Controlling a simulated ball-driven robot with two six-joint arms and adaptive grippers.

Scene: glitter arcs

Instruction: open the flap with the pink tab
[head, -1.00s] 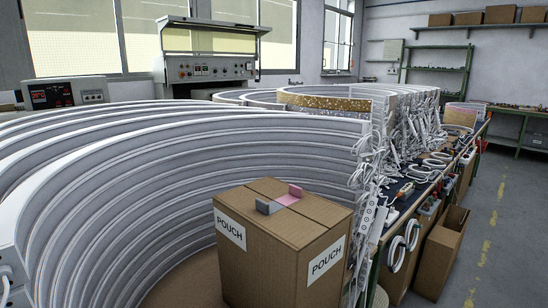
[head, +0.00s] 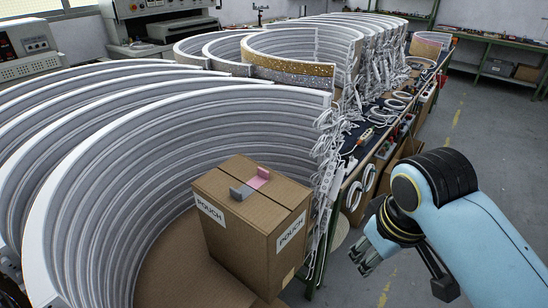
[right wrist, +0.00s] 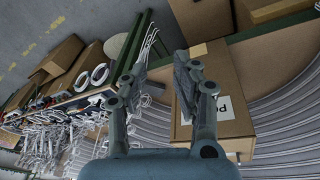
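A closed cardboard box (head: 232,245) with white POUCH labels stands inside the white arcs. On its top, a pink tab (head: 258,179) sits on the far flap, next to a grey tab (head: 241,192) on the near side. Both flaps lie flat. My right gripper (head: 366,262) is to the right of the box, apart from it, past the bench edge. In the right wrist view my right gripper (right wrist: 158,68) has its fingers spread with nothing between them; the box (right wrist: 226,75) shows behind and beside the right finger. The tabs are not clear there. My left gripper is out of view.
Large white curved strips (head: 180,110) surround the box on the left and back. White cables (head: 328,150) hang at their ends, close to the box's right. Open cartons (head: 408,150) stand below the bench edge. The floor (head: 480,140) to the right is clear.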

